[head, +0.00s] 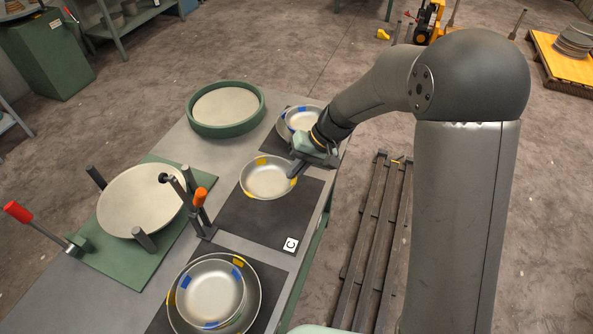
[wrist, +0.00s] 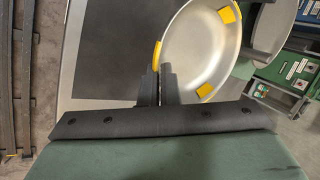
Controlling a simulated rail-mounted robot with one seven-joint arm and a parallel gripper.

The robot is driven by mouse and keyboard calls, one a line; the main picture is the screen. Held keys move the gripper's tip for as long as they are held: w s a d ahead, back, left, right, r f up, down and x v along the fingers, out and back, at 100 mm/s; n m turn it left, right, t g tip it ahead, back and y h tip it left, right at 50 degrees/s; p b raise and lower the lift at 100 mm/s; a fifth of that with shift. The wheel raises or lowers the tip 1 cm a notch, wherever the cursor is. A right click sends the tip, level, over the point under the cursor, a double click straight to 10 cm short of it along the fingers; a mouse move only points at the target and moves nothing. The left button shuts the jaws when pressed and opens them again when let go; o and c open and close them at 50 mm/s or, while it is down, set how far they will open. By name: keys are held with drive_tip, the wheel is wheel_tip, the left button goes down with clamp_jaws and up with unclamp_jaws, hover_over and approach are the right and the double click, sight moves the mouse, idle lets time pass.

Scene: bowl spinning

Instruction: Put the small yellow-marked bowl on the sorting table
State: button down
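The yellow-marked bowl (head: 266,178) is a shallow pale metal bowl with yellow patches on its rim. It appears level over the dark mat with a white "C" tag (head: 262,217); I cannot tell whether it touches the mat. My gripper (head: 295,168) is at the bowl's right rim. In the wrist view, the fingers (wrist: 158,86) are nearly together with the bowl's rim running between them, beside a yellow patch. The bowl (wrist: 195,45) fills the upper right there. The grey table (head: 225,165) lies under the mats. Which surface is the sorting table is not marked.
A stack of bowls with blue and yellow marks (head: 211,292) is on the near mat. A blue-marked bowl (head: 302,118) sits in a larger one behind my gripper. A green round tray (head: 227,108) and a clamp fixture holding a dish (head: 140,200) stand left.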

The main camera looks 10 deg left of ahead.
drive_tip(key=shift+f+b, duration=1.7)
drive_tip(key=shift+f, duration=1.55)
drive_tip(key=shift+f+b, duration=0.45)
drive_tip(key=shift+b, duration=0.05)
drive_tip(key=c, duration=2)
unclamp_jaws()
drive_tip(key=shift+o, duration=0.3)
drive_tip(key=shift+r, duration=0.1)
drive_tip(key=shift+p+v, duration=0.55)
drive_tip(key=shift+v, duration=1)
